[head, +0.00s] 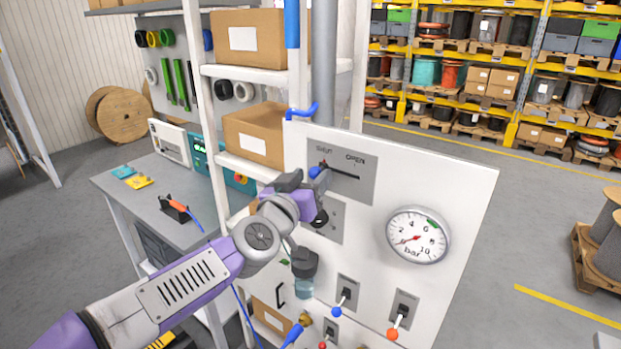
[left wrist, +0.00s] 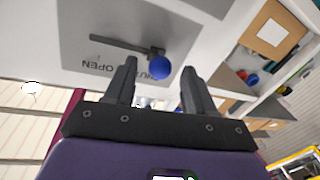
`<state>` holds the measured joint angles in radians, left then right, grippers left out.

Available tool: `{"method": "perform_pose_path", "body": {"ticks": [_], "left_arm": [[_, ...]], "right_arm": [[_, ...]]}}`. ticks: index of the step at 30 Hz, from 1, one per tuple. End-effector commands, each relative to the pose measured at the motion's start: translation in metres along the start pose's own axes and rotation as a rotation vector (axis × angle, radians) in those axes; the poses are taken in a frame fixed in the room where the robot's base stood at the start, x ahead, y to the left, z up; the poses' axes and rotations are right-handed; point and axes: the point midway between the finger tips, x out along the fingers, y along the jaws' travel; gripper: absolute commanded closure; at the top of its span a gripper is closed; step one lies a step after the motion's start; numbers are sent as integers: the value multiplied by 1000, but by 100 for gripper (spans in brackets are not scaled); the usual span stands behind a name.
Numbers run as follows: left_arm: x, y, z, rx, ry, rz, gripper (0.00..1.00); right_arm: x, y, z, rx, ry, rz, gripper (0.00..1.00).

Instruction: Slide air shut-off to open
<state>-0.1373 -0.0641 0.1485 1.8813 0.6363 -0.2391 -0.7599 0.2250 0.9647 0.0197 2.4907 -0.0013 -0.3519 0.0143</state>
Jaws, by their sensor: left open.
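The air shut-off is a blue knob (head: 314,172) on a slot in a grey plate (head: 362,165) marked SHUT and OPEN on the white panel. The knob is at the SHUT end, and the slot runs right under OPEN. The left wrist view shows the plate upside down, with the blue knob (left wrist: 161,70) at the slot's SHUT end. My left gripper (head: 313,183) is close to the knob. In the left wrist view its fingers (left wrist: 159,72) are open, with the knob appearing between their tips; contact cannot be told. My right gripper is out of view.
A pressure gauge (head: 418,235) sits right of the plate, its needle low. A blue pipe handle (head: 302,111) juts out above the plate. Shelves with cardboard boxes (head: 255,133) stand behind left.

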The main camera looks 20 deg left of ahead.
Motion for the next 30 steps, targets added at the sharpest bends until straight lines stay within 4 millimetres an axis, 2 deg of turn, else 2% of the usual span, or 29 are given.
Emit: {"method": "perform_pose_path", "body": {"ticks": [11, 21, 28, 30], "left_arm": [[6, 0, 0, 0, 0, -1, 47], [6, 0, 0, -1, 0, -1, 99], [6, 0, 0, -1, -1, 0, 100], [7, 7, 1, 0, -3, 7, 100]], "right_arm": [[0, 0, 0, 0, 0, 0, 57], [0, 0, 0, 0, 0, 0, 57], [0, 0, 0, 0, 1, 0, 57], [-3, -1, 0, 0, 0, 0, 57]]}}
